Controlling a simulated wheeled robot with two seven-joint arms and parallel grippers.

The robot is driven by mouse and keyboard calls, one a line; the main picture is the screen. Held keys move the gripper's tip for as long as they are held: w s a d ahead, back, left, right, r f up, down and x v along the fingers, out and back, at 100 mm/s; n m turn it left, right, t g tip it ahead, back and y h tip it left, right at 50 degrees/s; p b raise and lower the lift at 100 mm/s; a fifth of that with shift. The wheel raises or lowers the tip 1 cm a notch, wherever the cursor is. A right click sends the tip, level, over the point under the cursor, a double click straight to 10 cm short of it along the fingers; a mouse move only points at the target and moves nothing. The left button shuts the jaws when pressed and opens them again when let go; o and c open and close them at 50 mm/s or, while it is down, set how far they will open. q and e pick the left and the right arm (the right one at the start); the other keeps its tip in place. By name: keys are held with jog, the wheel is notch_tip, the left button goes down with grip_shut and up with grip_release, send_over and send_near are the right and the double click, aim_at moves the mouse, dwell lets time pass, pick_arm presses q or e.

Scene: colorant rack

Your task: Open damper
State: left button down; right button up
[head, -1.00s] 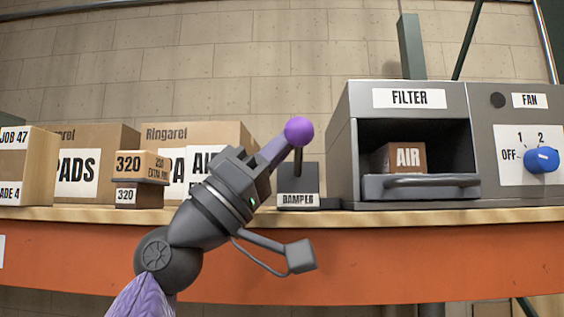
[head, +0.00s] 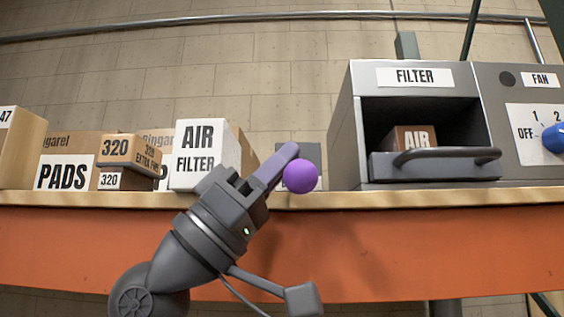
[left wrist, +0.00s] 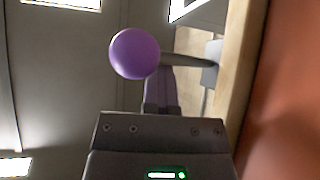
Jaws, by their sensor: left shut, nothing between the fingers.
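The damper is a small grey box (head: 298,152) on the shelf, mostly hidden behind my left gripper in the head view. Its lever carries a purple ball knob (head: 302,176). The lever is tipped forward, with the knob low in front of the box. In the left wrist view the knob (left wrist: 134,53) stands out on its rod (left wrist: 185,60) from the damper box (left wrist: 210,65). My left gripper (head: 286,156) is shut and empty. Its purple fingers lie right beside the knob; I cannot tell whether they touch it.
The filter housing (head: 343,150) stands right of the damper, with a dark handle (head: 447,155) in front. A blue fan knob (head: 554,138) is farther right. A white AIR FILTER box (head: 197,152) and cartons (head: 64,165) stand left. The orange shelf front (head: 400,250) lies below.

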pick_arm(q)
jog(key=shift+f, duration=0.35)
dwell(0.3)
jog(key=b+v, duration=0.5)
jog(key=v, duration=0.4)
jog(key=shift+a+f, duration=0.2)
jog(key=shift+a, duration=0.15)
jog(key=shift+s, duration=0.1)
